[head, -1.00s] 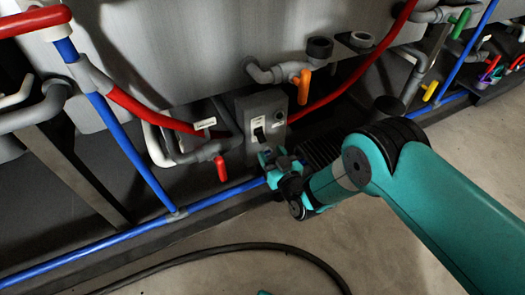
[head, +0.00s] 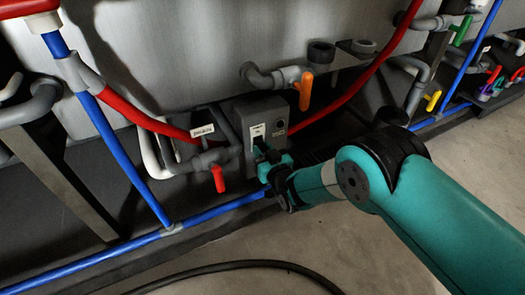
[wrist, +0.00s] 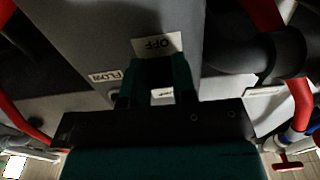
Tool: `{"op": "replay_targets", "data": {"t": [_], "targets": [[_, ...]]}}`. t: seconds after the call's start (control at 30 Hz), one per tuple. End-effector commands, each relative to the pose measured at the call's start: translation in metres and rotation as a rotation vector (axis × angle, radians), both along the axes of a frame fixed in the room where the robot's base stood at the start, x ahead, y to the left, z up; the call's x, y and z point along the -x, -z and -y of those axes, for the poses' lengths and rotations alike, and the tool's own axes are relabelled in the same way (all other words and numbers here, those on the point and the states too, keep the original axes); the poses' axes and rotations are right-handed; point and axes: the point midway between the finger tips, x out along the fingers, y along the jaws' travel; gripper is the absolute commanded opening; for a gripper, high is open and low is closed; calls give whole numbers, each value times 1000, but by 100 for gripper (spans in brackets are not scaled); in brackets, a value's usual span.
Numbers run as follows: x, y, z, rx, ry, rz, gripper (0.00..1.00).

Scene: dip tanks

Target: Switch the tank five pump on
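The grey pump switch box (head: 246,109) stands against the tank in the head view, with a pale label plate and a dark switch on its front. My gripper (head: 268,158) is right in front of the switch and hides its lower part. In the wrist view my gripper (wrist: 155,80) has its two fingers apart, with a dark piece spanning between the tips. I cannot tell whether that is the switch lever or whether the fingers press on it. An upside-down OFF label (wrist: 156,43) shows just beyond the tips on the box (wrist: 95,30).
A red-handled valve (head: 218,178) hangs left of the box and an orange-handled valve (head: 306,90) is up to its right. A blue pipe (head: 205,216) runs low along the tank. A black hose (head: 230,267) lies on the otherwise clear floor.

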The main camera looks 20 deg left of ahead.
Motion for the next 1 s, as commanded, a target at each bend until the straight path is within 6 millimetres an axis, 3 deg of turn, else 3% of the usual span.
{"op": "replay_targets", "data": {"t": [0.47,1.0], "targets": [[1,-6,1,60,-1,-53,2],[3,-21,3,406,0,-347,2]]}}
